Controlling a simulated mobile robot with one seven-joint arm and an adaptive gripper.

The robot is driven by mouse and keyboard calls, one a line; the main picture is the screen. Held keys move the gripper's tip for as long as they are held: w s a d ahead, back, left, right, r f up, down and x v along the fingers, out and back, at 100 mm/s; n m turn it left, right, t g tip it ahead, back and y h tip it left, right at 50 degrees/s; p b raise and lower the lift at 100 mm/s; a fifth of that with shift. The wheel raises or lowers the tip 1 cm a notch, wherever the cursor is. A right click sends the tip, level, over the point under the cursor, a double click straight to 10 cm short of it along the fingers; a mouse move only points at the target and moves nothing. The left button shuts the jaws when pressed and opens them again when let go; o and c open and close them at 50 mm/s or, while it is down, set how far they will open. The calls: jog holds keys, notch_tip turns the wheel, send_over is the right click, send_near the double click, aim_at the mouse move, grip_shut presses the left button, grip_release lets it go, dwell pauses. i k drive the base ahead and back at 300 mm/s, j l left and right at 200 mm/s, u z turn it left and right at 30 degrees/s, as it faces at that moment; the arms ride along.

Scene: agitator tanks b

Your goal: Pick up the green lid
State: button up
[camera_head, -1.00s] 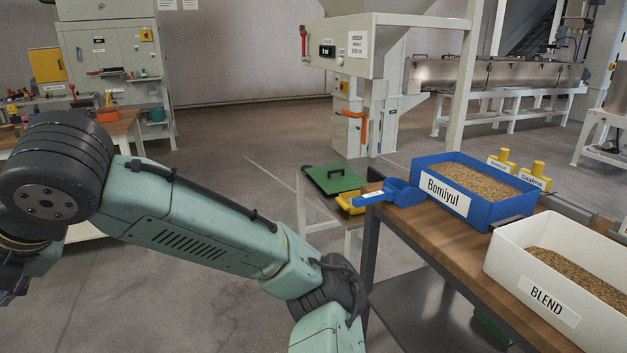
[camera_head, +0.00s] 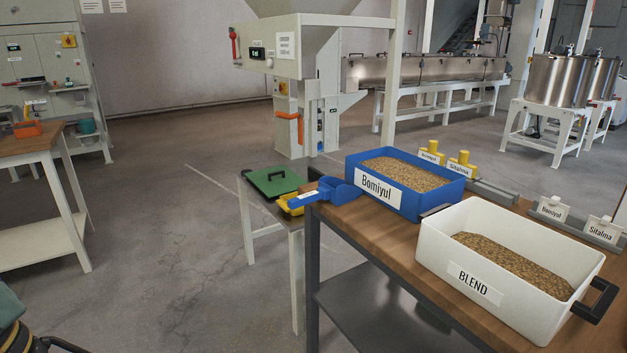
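My gripper is not in view. Only a bit of my arm shows at the bottom left corner, well apart from the lid.
The wooden table (camera_head: 385,240) holds a blue Bomiyul bin (camera_head: 402,203) and a white BLEND bin (camera_head: 437,261), both with grain. Another bench (camera_head: 28,147) stands at left. A filler machine (camera_head: 318,90) stands behind the lid. The floor left of the stand is clear.

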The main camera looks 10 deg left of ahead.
aim_at(274, 182)
jog(key=i+j+z, duration=0.35)
jog(key=j+z, duration=0.15)
jog(key=i+j+z, duration=0.25)
jog(key=j, duration=0.15)
jog(key=i+j+z, duration=0.15)
jog(key=j, duration=0.45)
jog(key=j+z, duration=0.1)
jog(key=j, duration=0.5)
jog(key=i+j, duration=0.1)
jog(key=j, duration=0.3)
jog(key=i+j, duration=0.1)
jog(key=j, duration=0.3)
jog(key=i+j, duration=0.1)
jog(key=j, duration=0.25)
jog(key=i+j, duration=0.15)
jog(key=j, duration=0.25)
jog(key=i+j, duration=0.1)
jog(key=j, duration=0.3)
jog(key=i+j, duration=0.1)
jog(key=j, duration=0.3)
jog(key=i+j, duration=0.1)
jog(key=i, duration=0.95)
jog(key=l+z, duration=0.05)
